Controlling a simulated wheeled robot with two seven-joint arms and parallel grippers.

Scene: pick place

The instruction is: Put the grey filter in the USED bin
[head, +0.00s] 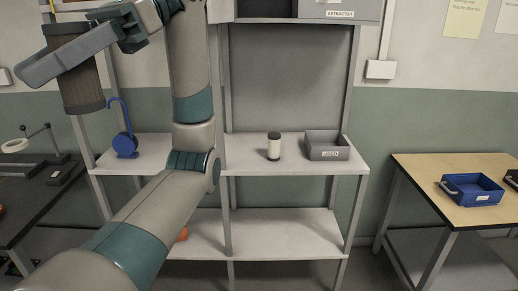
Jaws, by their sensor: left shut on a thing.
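The grey filter (83,88) is a ribbed cylinder with dark end caps, held in the air at the upper left of the head view. My left gripper (66,56) is shut on it, with a long grey finger across its front. The finger hides part of the filter. The grey USED bin (330,154) stands on the right end of the shelf's middle board, well to the right of the gripper and lower. Its label faces me, and the visible part of its inside looks empty. My right gripper is out of view.
A white jar with a dark lid (274,148) stands left of the bin on the shelf (245,168). A blue hooked object (125,143) is at the shelf's left. A blue tray (472,190) sits on the wooden table at right. An EXTRACTOR box (340,10) is above.

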